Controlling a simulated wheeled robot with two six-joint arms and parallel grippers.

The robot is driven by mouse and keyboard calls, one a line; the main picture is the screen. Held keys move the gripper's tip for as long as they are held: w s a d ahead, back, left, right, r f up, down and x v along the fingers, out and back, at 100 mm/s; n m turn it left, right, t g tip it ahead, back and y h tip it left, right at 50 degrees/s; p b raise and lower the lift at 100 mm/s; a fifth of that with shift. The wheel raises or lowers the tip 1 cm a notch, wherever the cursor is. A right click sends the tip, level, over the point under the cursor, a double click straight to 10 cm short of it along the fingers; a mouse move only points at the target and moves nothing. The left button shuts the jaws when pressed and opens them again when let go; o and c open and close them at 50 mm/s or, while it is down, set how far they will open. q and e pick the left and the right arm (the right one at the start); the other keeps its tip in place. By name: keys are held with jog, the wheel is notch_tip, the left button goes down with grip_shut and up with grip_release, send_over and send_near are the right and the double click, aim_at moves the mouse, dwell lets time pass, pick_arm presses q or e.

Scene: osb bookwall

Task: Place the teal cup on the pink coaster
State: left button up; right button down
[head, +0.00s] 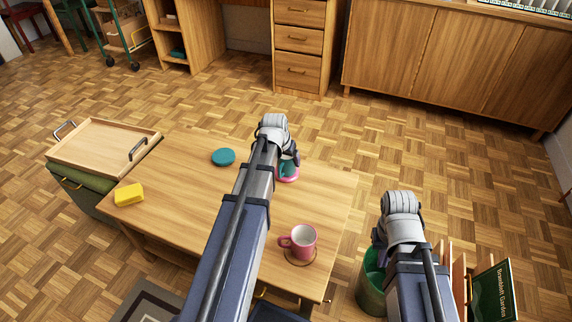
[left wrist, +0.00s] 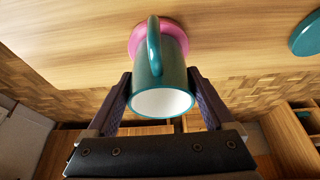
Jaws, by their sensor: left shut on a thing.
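The teal cup (left wrist: 170,85) is between the two fingers of my left gripper (left wrist: 165,95), which is shut on its sides. In the left wrist view the cup's white inside and handle show, and its base is over the pink coaster (left wrist: 138,38). I cannot tell whether the cup touches the coaster. In the head view my left gripper (head: 284,155) hides most of the cup (head: 287,168), and the pink coaster (head: 290,178) shows under it. My right gripper (head: 380,238) is in the head view beyond the table's right edge, its fingers mostly hidden by the wrist.
A pink mug (head: 303,240) stands on a brown coaster (head: 300,258) near the table's front. A teal coaster (head: 223,157) and a yellow sponge (head: 129,195) lie on the table (head: 190,210). A wooden tray (head: 105,145) is at left, a green bin (head: 370,290) at right.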

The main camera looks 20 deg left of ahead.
pick_arm(q)
jog(key=shift+f, duration=0.15)
jog(key=o, duration=1.4)
jog(key=shift+c, duration=0.2)
jog(key=p+v, duration=1.1)
jog(key=v, duration=0.1)
